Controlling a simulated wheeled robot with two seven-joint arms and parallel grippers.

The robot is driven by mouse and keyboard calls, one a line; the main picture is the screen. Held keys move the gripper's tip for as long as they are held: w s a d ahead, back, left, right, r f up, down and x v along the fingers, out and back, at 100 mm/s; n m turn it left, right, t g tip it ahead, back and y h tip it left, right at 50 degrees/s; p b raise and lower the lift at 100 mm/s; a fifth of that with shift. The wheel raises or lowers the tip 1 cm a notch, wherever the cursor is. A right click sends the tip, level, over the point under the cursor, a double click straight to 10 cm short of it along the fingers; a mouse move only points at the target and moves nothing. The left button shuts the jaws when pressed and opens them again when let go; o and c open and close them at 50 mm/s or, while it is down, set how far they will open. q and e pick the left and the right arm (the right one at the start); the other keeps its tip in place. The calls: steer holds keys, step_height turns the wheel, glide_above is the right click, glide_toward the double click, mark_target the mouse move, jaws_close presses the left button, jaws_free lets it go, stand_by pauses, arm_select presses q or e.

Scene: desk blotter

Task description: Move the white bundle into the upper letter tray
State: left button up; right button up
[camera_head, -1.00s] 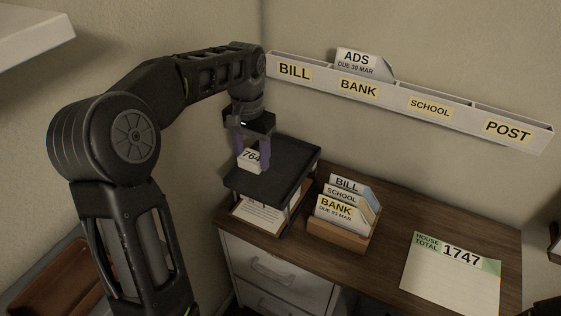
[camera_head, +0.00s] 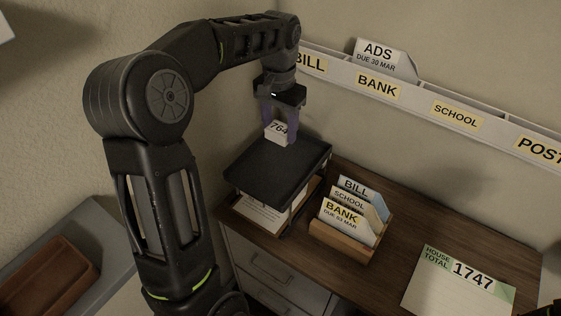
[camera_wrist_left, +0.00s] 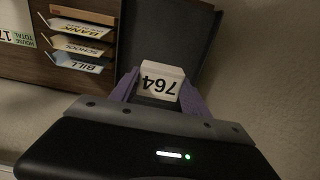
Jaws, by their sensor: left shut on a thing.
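The white bundle (camera_head: 278,132), marked 764, is between the purple fingers of my left gripper (camera_head: 279,124). My left gripper is shut on it. In the head view the bundle overlaps the back edge of the black upper letter tray (camera_head: 270,178) and looks raised above it; the exact gap is hard to tell. The wrist view shows the bundle (camera_wrist_left: 160,82) gripped from both sides, with the dark tray (camera_wrist_left: 165,30) behind it. The upper tray's visible surface is empty.
A lower tray with papers (camera_head: 262,215) sits under the upper one. A wooden letter holder (camera_head: 342,240) stands to its right. A wall rack (camera_head: 415,97) with an ADS letter (camera_head: 380,55) runs behind. A HOUSE TOTAL sheet (camera_head: 455,288) lies on the desk (camera_head: 415,225).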

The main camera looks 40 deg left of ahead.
arm_select(q)
glide_above(280, 164)
step_height(280, 164, down, 6)
steer(key=shift+s+f+p, duration=0.1)
steer(key=shift+p, duration=0.25)
steer(key=shift+f+p, duration=0.3)
steer(key=shift+f, duration=1.5)
steer(key=shift+f, duration=0.2)
steer(key=o, duration=1.1)
steer(key=shift+r, duration=0.1)
step_height(280, 164, up, 12)
steer(key=shift+r+b, duration=0.1)
steer(key=shift+b, duration=0.4)
